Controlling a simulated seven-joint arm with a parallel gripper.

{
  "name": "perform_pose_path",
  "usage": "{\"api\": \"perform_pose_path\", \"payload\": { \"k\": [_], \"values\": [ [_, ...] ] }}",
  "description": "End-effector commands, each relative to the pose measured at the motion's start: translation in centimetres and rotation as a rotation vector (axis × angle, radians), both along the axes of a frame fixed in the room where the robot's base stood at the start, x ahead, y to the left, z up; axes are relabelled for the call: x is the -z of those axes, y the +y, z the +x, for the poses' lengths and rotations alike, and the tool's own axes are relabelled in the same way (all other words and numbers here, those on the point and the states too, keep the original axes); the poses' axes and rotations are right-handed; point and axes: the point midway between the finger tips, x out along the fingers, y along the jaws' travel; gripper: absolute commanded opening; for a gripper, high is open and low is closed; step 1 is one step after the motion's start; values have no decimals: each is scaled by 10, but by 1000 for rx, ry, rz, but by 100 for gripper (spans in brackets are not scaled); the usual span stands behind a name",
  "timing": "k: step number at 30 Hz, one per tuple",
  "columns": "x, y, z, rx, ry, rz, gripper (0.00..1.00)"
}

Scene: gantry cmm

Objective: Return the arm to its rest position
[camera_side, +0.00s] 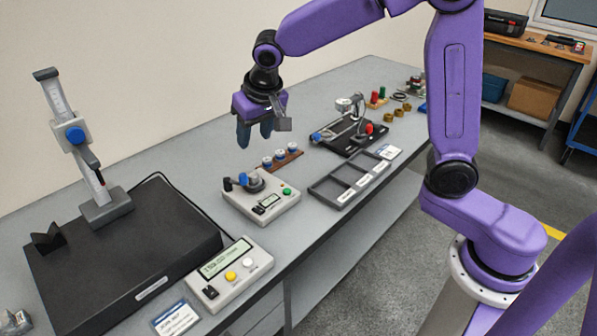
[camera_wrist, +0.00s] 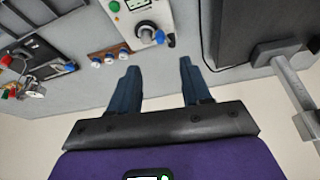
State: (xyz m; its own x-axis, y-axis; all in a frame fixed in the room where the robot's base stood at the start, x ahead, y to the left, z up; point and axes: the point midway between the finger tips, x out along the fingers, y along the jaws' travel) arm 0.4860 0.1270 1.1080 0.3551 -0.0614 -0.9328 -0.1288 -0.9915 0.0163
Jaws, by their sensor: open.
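My gripper (camera_side: 254,133) hangs above the back part of the bench, fingers pointing down, with nothing between them. In the wrist view its two dark blue fingers (camera_wrist: 155,88) are spread wide apart, with only bench top and wall showing between them. In the side view it is above and behind the small grey instrument with a green button (camera_side: 262,197) and the brown strip with blue-and-white knobs (camera_side: 282,158). My purple arm is raised and bent over the bench.
A black plate (camera_side: 130,262) with an upright height gauge (camera_side: 75,135) stands at left. A readout box (camera_side: 230,272) is at the front. An empty sectioned tray (camera_side: 340,190) and a black fixture (camera_side: 348,138) are at right. Bare bench (camera_side: 180,160) lies behind.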

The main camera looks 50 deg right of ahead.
Motion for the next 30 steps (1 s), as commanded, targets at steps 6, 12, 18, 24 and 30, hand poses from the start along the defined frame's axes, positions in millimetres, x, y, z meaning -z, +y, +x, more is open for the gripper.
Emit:
{"api": "perform_pose_path", "payload": {
  "k": [6,12,18,24,30],
  "values": [
    [3,3,-58,-224,69,-31,48],
    [9,-3,-116,-442,132,-61,48],
    [15,-15,-176,-662,191,-89,48],
    [23,-35,-237,-883,247,-115,48],
    [31,-58,-290,-1083,297,-138,48]
  ]
}}
